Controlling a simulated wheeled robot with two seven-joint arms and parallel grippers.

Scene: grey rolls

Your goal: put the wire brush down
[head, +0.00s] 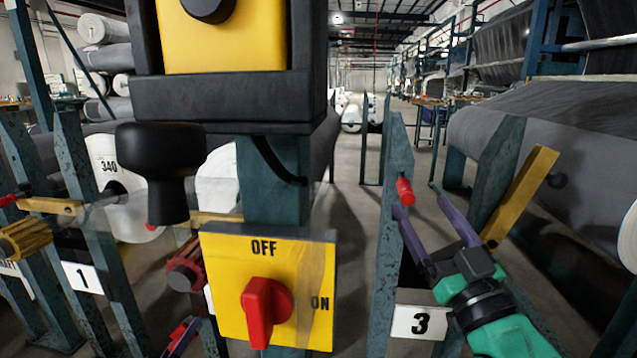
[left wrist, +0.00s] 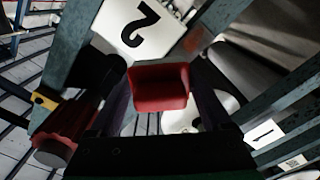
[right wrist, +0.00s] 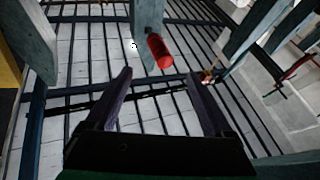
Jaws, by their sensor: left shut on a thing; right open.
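My left gripper (left wrist: 162,100) is shut on a red block-shaped end in the left wrist view. This is probably the wire brush (left wrist: 160,80), but no bristles show. In the head view only a small part of the left gripper (head: 180,338) shows low down, behind and left of the yellow switch box, with a bit of red at it. My right gripper (head: 421,207) is open and empty. In the right wrist view its fingers (right wrist: 160,76) are apart, with a red peg (right wrist: 159,51) on a post beyond the tips.
A yellow OFF/ON switch box (head: 220,280) with a red knob stands close in front on a teal post. Teal posts carry number plates 1 (head: 84,277) and 3 (head: 420,322). Large grey rolls (head: 560,120) lie at right. A yellow bar (head: 522,192) slants near my right gripper.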

